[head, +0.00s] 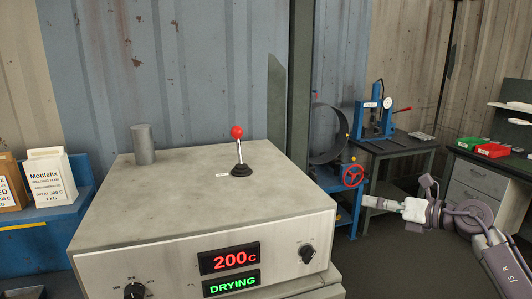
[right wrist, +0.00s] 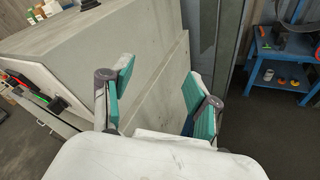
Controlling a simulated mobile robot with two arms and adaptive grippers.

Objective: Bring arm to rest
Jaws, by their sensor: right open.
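My right arm (head: 475,222) comes in from the right edge in the head view. Its gripper (head: 372,203) is right of the grey oven-like box (head: 190,195), apart from it in the picture, and points left. In the right wrist view the right gripper (right wrist: 160,95) has its two teal-padded fingers spread, with nothing between them. The side of a large grey metal housing (right wrist: 140,45) lies beyond the fingers. My left gripper is not in view.
The box carries a red-knobbed lever (head: 238,145), a grey cylinder (head: 144,144) and a display (head: 229,257) reading 200C, with DRYING below. A blue stand with a red handwheel (head: 353,175) and a workbench (head: 400,146) stand behind my right gripper. Dark floor (head: 400,255) shows below it.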

